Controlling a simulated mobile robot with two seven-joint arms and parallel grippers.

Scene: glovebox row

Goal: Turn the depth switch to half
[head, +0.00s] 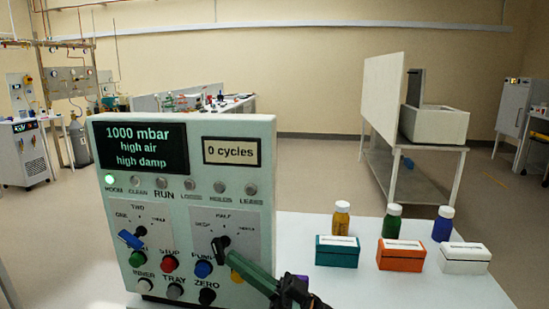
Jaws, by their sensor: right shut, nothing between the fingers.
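The control panel (183,136) stands on the white bench and faces me. Its depth switch (221,243) is a black rotary knob on the lower right plate, with HALF printed above it and smaller labels to either side. The knob's exact pointing is hard to tell. My right gripper (233,258) comes in from the lower right, shut and empty, with its tips at the knob's lower right. Whether they touch it I cannot tell. My left gripper is not in view.
A blue-handled switch (131,239) sits left of the depth switch. Coloured buttons lie below, including a blue one (203,269) and a yellow one partly behind my gripper. The display (140,147) reads 1000 mbar. Boxes (401,255) and bottles stand right on the bench.

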